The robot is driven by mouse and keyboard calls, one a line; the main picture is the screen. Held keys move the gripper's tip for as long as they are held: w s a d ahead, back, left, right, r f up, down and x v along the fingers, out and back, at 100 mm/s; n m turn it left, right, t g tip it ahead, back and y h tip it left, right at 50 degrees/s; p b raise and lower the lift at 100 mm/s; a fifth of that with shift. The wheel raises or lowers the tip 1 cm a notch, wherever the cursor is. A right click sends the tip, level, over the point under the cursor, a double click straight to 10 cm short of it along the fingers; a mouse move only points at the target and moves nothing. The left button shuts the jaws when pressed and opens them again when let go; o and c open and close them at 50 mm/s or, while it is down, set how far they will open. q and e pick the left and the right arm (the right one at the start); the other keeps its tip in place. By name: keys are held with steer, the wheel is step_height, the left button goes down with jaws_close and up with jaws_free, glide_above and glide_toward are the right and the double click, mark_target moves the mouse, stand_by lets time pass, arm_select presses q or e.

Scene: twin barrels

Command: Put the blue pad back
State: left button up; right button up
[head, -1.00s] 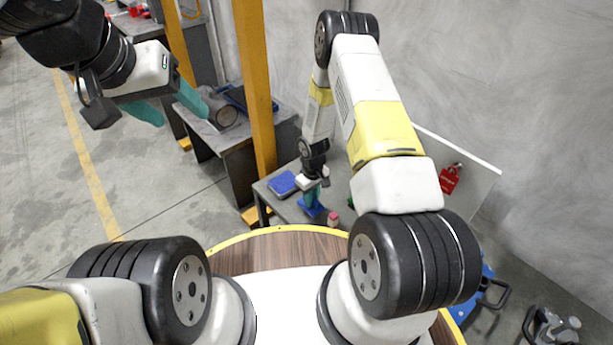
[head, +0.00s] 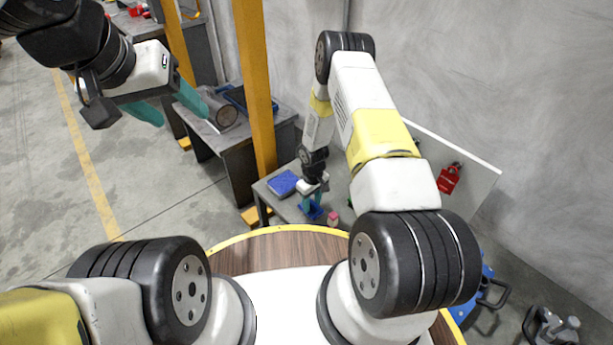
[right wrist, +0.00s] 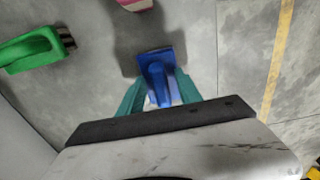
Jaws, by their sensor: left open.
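A blue pad with a raised handle (right wrist: 156,68) lies on the grey table in the right wrist view, between my right gripper's teal fingers. It also shows in the head view (head: 312,212), partly hidden by that gripper. My right gripper (right wrist: 161,82) has its fingers apart, one on each side of the handle, with a small gap showing on the right side. It also shows in the head view (head: 312,201), low over the table. My left gripper (head: 172,112) is open and empty, raised at the upper left.
A flat blue rectangular item (head: 283,183) lies on the grey table left of my right gripper. A pink item (head: 333,219) and a green brush-like item (right wrist: 32,50) are near.

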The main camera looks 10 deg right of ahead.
steer(key=s+d+r+m+t, duration=0.1)
steer(key=s+r+m, duration=0.1)
steer(key=r, duration=1.8)
steer(key=s+d+r+m+t, duration=0.1)
steer(key=d+r+t, duration=0.1)
steer(key=r, duration=1.8)
steer(key=s+r+m+t+y, duration=0.1)
steer(key=s+r, duration=0.7)
steer(key=s, duration=0.3)
steer(key=s+r+m+t+y, duration=0.1)
steer(key=s+r+m+t, duration=0.1)
steer(key=s+r, duration=0.7)
steer(key=shift+s+a, duration=0.35)
steer(key=shift+s, duration=0.55)
